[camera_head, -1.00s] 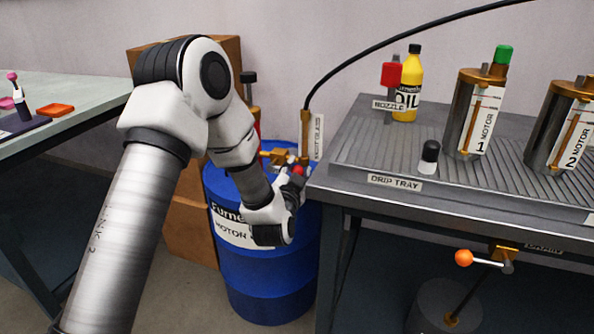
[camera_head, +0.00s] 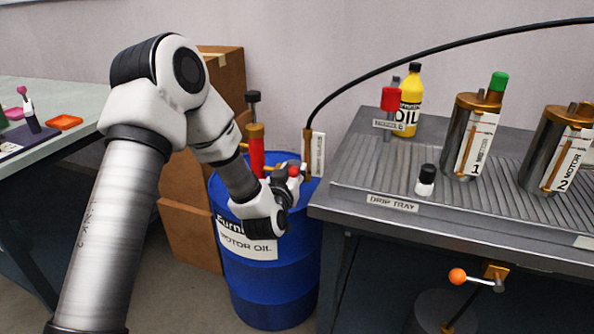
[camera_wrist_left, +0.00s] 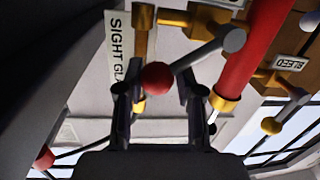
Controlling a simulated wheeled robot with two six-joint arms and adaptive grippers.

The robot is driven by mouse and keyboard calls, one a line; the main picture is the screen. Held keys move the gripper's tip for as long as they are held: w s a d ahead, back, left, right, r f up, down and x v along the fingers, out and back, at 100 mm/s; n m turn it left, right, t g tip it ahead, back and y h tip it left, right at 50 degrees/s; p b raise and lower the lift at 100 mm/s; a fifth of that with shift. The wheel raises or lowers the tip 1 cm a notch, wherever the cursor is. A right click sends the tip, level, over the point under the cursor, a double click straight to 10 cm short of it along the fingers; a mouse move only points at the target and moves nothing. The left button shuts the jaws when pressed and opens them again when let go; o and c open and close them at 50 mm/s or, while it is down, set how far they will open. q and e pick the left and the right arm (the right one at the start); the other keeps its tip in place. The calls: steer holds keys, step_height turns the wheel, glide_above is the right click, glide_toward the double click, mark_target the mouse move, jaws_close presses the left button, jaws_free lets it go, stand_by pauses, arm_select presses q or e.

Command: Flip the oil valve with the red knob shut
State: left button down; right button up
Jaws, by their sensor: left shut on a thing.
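The oil valve's red knob (camera_head: 293,172) shows above the blue drum (camera_head: 268,295) in the head view, at my left gripper (camera_head: 290,184). In the left wrist view the red knob (camera_wrist_left: 157,78) sits between the fingers of my left gripper (camera_wrist_left: 160,92), which is shut on it. The grey lever (camera_wrist_left: 205,53) runs from the knob to the upper right, toward a brass fitting (camera_wrist_left: 195,18). In the head view my gripper and wrist hide most of the valve. My right gripper is not in view.
A red pump tube (camera_head: 257,155) stands on the drum, left of a sight glass label (camera_head: 318,154). A black hose (camera_head: 400,62) arches to the right. The drip tray bench (camera_head: 372,160) is close on the right; cardboard boxes (camera_head: 190,238) stand behind the drum.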

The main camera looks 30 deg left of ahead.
arm_select(q)
steer(key=n, duration=0.1)
steer(key=a+n+p, duration=0.1)
steer(key=n, duration=0.1)
steer(key=a+r+n, duration=0.1)
steer(key=shift+s+h+p, duration=0.35)
steer(key=shift+s+h, duration=0.05)
steer(key=n, duration=0.1)
steer(key=a+n, duration=0.1)
steer(key=shift+s+a+r+n, duration=0.2)
steer(key=shift+a+r+n, duration=0.05)
steer(key=shift+n, duration=0.05)
steer(key=shift+s+a+n+h, duration=0.2)
steer(key=shift+a+n+h, duration=0.55)
steer(key=shift+n, duration=0.65)
steer(key=shift+a, duration=0.1)
steer(key=c, duration=0.7)
jaws_free()
steer(key=shift+w+p, duration=0.15)
steer(key=shift+p, duration=0.15)
steer(key=shift+r, duration=0.15)
